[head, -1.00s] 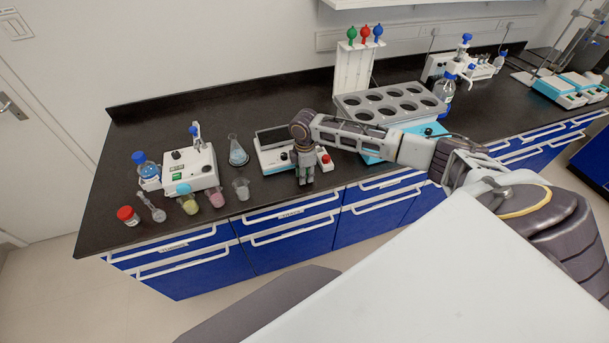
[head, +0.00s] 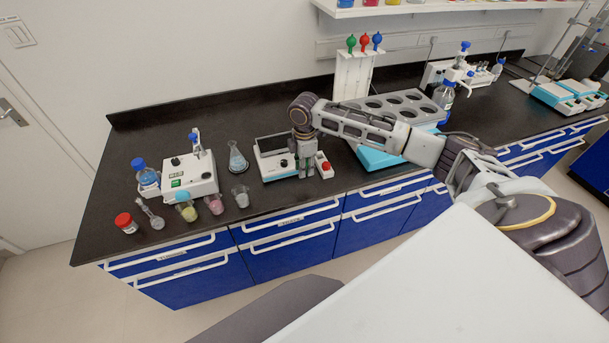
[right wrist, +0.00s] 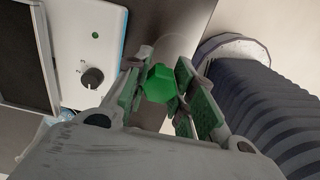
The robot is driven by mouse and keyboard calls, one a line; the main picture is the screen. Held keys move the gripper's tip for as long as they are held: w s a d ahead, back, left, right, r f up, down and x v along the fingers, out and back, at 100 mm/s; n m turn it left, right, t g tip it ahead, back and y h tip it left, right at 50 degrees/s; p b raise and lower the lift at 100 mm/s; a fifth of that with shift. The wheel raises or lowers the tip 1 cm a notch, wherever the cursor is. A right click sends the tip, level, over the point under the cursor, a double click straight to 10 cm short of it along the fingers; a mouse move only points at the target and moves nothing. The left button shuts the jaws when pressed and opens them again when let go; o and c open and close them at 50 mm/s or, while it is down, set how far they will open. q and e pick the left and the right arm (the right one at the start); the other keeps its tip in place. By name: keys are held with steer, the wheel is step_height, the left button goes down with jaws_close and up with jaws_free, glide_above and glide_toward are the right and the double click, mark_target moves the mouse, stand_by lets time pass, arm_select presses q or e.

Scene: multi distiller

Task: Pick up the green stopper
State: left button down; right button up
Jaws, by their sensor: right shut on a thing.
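The green stopper (right wrist: 159,84) is a small bright green faceted piece in the right wrist view. My right gripper (head: 305,174) is shut on it, with the stopper between its two fingers. The gripper points down near the front of the bench, in front of a white device with a dark screen (head: 270,143). In the head view the stopper is hidden or too small to make out. My left gripper is not in view.
A white box with a red knob (head: 326,166) stands just right of the gripper. A grey rack with round holes (head: 400,97) is further right. A flask (head: 237,160), a beaker (head: 240,197) and a stirrer device (head: 190,175) are to the left. The bench's back left is clear.

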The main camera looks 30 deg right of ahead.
steer(key=shift+r, duration=1.3)
steer(key=shift+r, duration=0.1)
